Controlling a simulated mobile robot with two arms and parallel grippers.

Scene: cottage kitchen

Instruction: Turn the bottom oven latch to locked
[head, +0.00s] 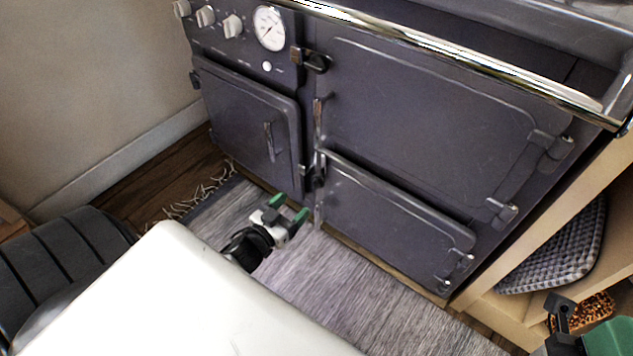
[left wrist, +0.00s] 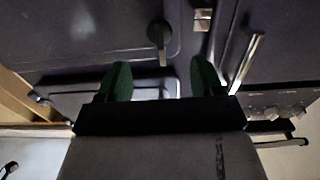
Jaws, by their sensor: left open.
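The dark oven range has a lower right door (head: 390,215), with a small dark latch (head: 317,172) at its upper left edge. The latch's exact turn is too small to read. My right gripper (head: 590,335) is partly cut off at the bottom right.
A left door (head: 250,120) and a larger upper right door (head: 420,120) flank the latch. A chrome rail (head: 450,45) crosses above. A grey rug (head: 345,280) covers the floor. Wooden shelves (head: 540,240) stand at the right.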

